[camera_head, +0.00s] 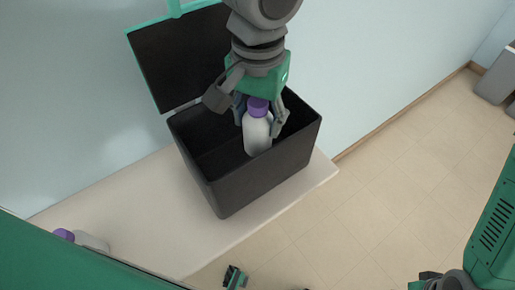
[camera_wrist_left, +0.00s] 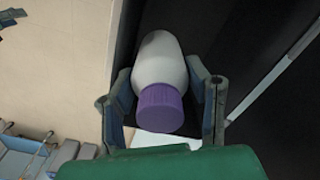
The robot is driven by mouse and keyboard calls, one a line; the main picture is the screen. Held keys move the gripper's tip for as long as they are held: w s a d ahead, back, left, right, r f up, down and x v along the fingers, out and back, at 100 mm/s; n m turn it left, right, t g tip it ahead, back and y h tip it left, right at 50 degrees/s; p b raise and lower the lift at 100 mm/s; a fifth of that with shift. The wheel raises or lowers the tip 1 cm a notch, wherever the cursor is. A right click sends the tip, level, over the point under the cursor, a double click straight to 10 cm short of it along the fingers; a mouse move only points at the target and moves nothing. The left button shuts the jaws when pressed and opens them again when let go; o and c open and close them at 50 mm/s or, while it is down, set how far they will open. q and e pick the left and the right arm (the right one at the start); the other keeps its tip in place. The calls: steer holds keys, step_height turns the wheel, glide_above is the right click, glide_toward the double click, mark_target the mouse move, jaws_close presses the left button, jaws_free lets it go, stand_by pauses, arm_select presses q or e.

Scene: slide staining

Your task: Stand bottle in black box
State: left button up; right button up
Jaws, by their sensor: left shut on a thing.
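The black box (camera_head: 265,185) stands on the pale bench with its dark lid (camera_head: 180,60) raised at the back. My left gripper (camera_head: 262,125) points down over the right part of its opening. It is shut on a white bottle (camera_head: 257,137) with a purple cap, which is upright, cap up. The wrist view shows the bottle (camera_wrist_left: 160,62) between both fingers, with the dark box beside it. Its lower end shows against the front rim; I cannot tell how deep it sits or whether it touches the floor of the box.
Another white bottle with a purple cap (camera_head: 64,235) lies at the lower left, partly hidden by my green body. The bench (camera_head: 150,210) is clear left of the box. My right arm (camera_head: 495,225) shows at the lower right, above the tiled floor.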

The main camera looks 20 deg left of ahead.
mark_target(251, 137)
arm_select(q)
steer(key=f, duration=0.2)
steer(key=a+f, duration=0.1)
steer(key=f, duration=0.2)
steer(key=shift+w, duration=0.15)
steer(key=shift+a+f, duration=0.2)
steer(key=shift+f, duration=0.05)
steer(key=f, duration=0.4)
steer(key=shift+d+f, duration=0.1)
steer(key=shift+d, duration=0.15)
steer(key=shift+d+f, duration=0.1)
steer(key=shift+d, duration=0.25)
steer(key=shift+a, duration=0.1)
